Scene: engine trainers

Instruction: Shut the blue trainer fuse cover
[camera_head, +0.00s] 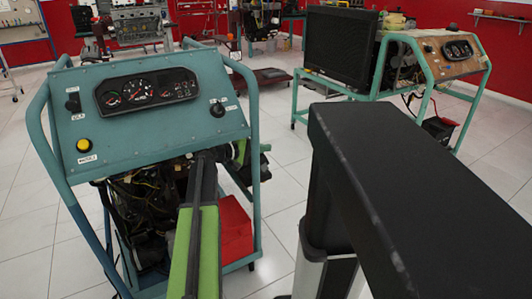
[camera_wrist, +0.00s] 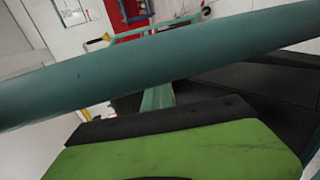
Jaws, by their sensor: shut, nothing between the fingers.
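The blue trainer (camera_head: 150,120) stands at the left in the head view, with a sloping panel of gauges on a tube frame. I cannot pick out its fuse cover for certain in either view. My green and black arm reaches up from the bottom, and my gripper (camera_head: 206,165) is just below the panel's lower edge, in front of the engine parts. It is shut and holds nothing. In the wrist view a blue-green tube (camera_wrist: 150,75) crosses close in front of the camera, above a green and black part.
A red box (camera_head: 235,232) sits low in the blue trainer's frame. Dark wiring (camera_head: 145,200) hangs under the panel. Another trainer (camera_head: 440,55) with a wooden panel and a radiator (camera_head: 340,45) stands at the back right. White tiled floor (camera_head: 285,170) is open between them.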

